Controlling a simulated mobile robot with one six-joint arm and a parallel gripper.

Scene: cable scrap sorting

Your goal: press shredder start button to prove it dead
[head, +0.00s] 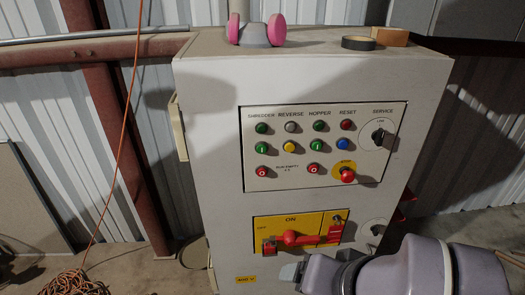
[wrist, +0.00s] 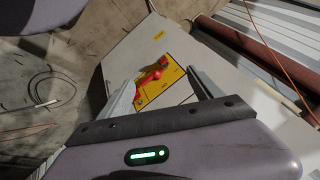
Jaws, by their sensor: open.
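The shredder start button is likely the green button (head: 261,143) in the SHREDDER column of the white control panel (head: 250,184), between an upper green round fitting (head: 262,127) and a red O button (head: 262,173). Below the panel, a yellow isolator plate (head: 290,222) carries a red handle (head: 300,239) lying roughly level, with a red padlock-like piece (head: 269,246) at its left end. My gripper (head: 290,271) is open and empty below this plate, low in the head view. In the wrist view, its two fingers (wrist: 160,88) frame the yellow plate and red handle; the control panel is not visible there.
The grey cabinet (head: 215,120) carries pink-and-grey ear or breathing protection (head: 256,31), a dark tape roll (head: 358,43) and a brown block (head: 390,37) on top. An orange cable (head: 128,130) hangs at left, its coil (head: 70,284) on the floor. Space before the panel is clear.

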